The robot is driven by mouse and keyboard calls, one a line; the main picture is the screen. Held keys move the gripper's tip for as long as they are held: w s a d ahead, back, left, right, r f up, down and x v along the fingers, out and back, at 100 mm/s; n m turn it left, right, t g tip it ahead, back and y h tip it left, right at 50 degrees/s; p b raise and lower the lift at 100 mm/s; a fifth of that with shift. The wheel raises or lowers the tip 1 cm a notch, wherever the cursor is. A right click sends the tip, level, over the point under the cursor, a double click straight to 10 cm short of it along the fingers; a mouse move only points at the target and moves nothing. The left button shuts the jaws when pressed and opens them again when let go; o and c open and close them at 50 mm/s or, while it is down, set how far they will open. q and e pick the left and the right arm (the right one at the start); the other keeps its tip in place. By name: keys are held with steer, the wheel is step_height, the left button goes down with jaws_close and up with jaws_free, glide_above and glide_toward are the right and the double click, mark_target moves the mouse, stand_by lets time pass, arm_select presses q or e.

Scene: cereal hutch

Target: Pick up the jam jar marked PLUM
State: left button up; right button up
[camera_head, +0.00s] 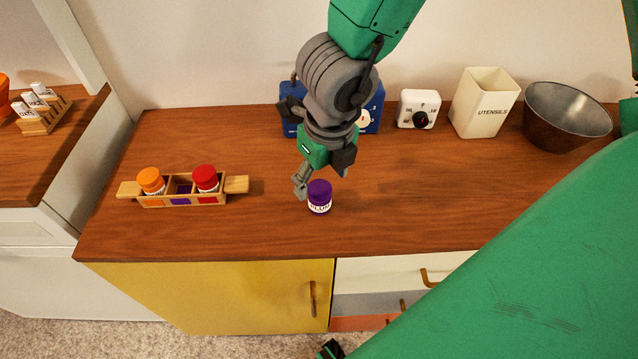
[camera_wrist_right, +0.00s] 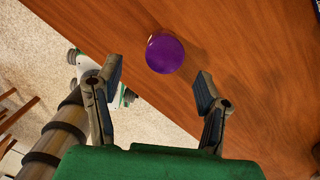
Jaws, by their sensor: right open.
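The jam jar marked PLUM (camera_head: 319,198) has a purple lid and a white label, and stands upright on the wooden counter near its front edge. In the right wrist view its round purple lid (camera_wrist_right: 165,53) shows from above, beyond and between the fingertips. My right gripper (camera_head: 308,186) is open, just behind and left of the jar in the head view. Its two fingers also show apart and empty in the right wrist view (camera_wrist_right: 158,82). My left gripper cannot be made out; a small dark part at the bottom of the head view is unclear.
A wooden caddy (camera_head: 240,184) holds an orange-lidded jar (camera_head: 151,180) and a red-lidded jar (camera_head: 205,178), with an empty purple-marked middle slot. A blue box (camera_head: 373,108), white timer (camera_head: 418,109), utensils holder (camera_head: 484,102) and dark bowl (camera_head: 567,117) stand along the back. The counter right of the jar is clear.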

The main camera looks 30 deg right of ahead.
mark_target(318, 197)
steer(key=shift+w+f+b, duration=0.25)
steer(key=shift+f+b, duration=0.1)
steer(key=shift+f, duration=0.85)
steer(key=shift+a+f, duration=0.1)
steer(key=shift+f, duration=0.15)
steer(key=f, duration=0.1)
steer(key=f+b, duration=0.1)
steer(key=f, duration=0.1)
steer(key=w+f+b, duration=0.1)
steer(key=shift+w+d+f, duration=0.1)
steer(key=shift+d+f, duration=0.2)
steer(key=shift+f, duration=0.1)
steer(key=shift+r, duration=0.1)
steer(key=c, duration=1.3)
